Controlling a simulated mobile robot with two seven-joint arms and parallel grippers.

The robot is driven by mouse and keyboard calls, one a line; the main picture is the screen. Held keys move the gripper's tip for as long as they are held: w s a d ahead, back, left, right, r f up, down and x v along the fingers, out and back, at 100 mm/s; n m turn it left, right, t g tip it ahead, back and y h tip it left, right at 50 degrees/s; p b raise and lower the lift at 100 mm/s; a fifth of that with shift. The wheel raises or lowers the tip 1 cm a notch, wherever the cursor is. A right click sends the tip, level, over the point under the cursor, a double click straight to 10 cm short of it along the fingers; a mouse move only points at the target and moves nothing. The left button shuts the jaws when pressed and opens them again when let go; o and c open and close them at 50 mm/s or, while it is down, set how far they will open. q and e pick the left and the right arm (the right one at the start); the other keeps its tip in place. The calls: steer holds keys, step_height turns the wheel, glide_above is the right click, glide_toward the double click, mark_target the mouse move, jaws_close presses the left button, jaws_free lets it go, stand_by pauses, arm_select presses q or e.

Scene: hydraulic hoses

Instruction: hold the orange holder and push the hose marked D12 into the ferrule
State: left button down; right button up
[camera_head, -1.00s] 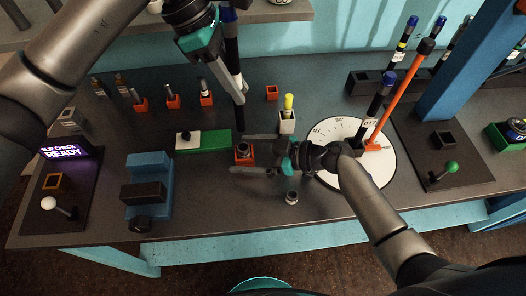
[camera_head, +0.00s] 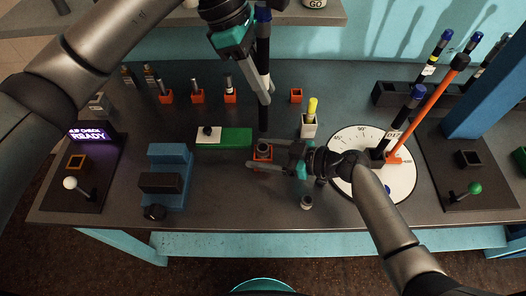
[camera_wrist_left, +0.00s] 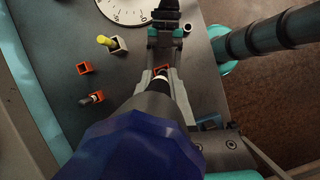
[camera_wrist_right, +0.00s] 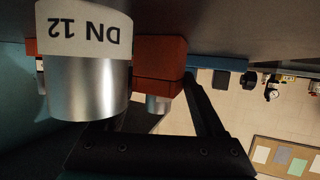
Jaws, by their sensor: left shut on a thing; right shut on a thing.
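The orange holder (camera_head: 263,154) sits on the bench with a metal ferrule in it. My right gripper (camera_head: 262,153) is shut on it from the right; the orange block (camera_wrist_right: 160,60) shows between its fingers in the right wrist view. My left gripper (camera_head: 266,98) is shut on a dark hose (camera_head: 263,60) with a blue cap (camera_wrist_left: 130,150). The hose stands nearly upright over the holder (camera_wrist_left: 162,69). The hose's marking is unreadable here.
A silver cylinder labelled DN 12 (camera_wrist_right: 88,60) is close to my right wrist camera. A green block (camera_head: 224,139), blue vise-like fixture (camera_head: 166,176), pale block with a yellow piece (camera_head: 309,128) and white dial (camera_head: 372,190) surround the holder. The front bench edge is mostly clear.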

mark_target(263, 129)
steer(key=shift+c, duration=1.1)
arm_select(q)
step_height(263, 129, down, 10)
steer(key=shift+f, duration=0.1)
steer(key=shift+f, duration=0.1)
steer(key=c, duration=0.8)
jaws_free()
steer(key=shift+f, duration=0.1)
steer(key=shift+o, duration=0.2)
steer(key=v, duration=1.2)
steer(key=shift+r, duration=0.2)
